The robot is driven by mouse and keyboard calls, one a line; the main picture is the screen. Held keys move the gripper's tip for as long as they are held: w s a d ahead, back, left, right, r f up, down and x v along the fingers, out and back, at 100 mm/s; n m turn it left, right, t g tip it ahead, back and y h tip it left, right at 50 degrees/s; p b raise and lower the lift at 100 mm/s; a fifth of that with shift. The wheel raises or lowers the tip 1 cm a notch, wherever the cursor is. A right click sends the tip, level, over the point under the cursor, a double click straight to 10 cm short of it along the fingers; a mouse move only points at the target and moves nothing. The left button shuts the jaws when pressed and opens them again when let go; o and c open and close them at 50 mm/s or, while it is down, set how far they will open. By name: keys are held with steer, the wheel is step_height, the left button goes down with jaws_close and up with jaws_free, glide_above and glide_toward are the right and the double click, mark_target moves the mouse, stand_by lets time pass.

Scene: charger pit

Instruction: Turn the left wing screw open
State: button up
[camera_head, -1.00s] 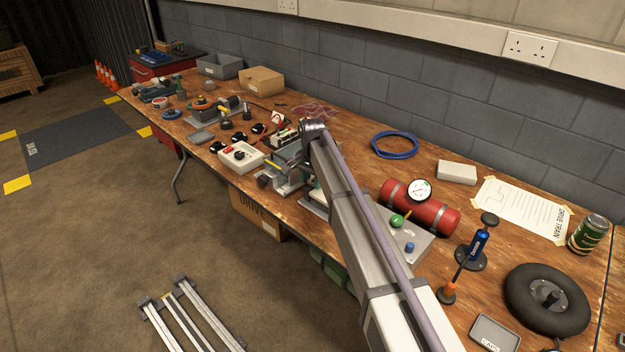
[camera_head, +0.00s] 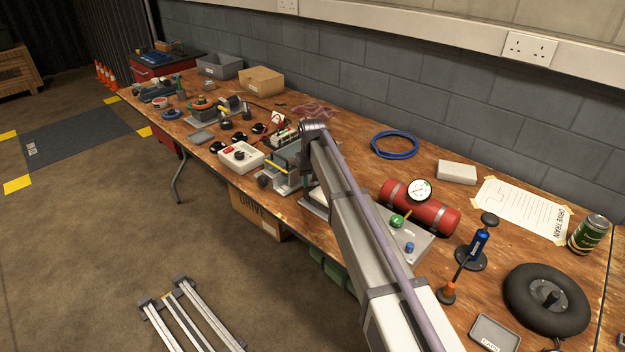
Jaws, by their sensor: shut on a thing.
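My arm (camera_head: 345,215) reaches from the lower right up to a joint (camera_head: 314,130) over the middle of the bench. Beyond that joint the arm is lost behind its own link and the crowded gear, so I cannot make out my gripper or what its jaws touch. A grey metal fixture (camera_head: 285,180) stands at the bench's front edge, just left of my arm. A small dark rounded part (camera_head: 263,181) shows at its left end. The left wing screw cannot be told apart at this size, nor can its angle.
A white box with a dark knob (camera_head: 240,157) stands left of the fixture. Right of my arm are a red cylinder with a gauge (camera_head: 420,207), a blue hose coil (camera_head: 394,144), a screw-handled blue tool (camera_head: 478,243) and a black wheel (camera_head: 546,298). Bare wood lies around the coil.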

steer(key=n, duration=0.5)
steer(key=shift+n, duration=0.4)
stand_by(0.3)
steer(key=o, duration=0.9)
steer(key=shift+r, duration=0.1)
step_height(320, 180, up, 11)
steer(key=p, duration=1.1)
steer(key=shift+f, duration=0.2)
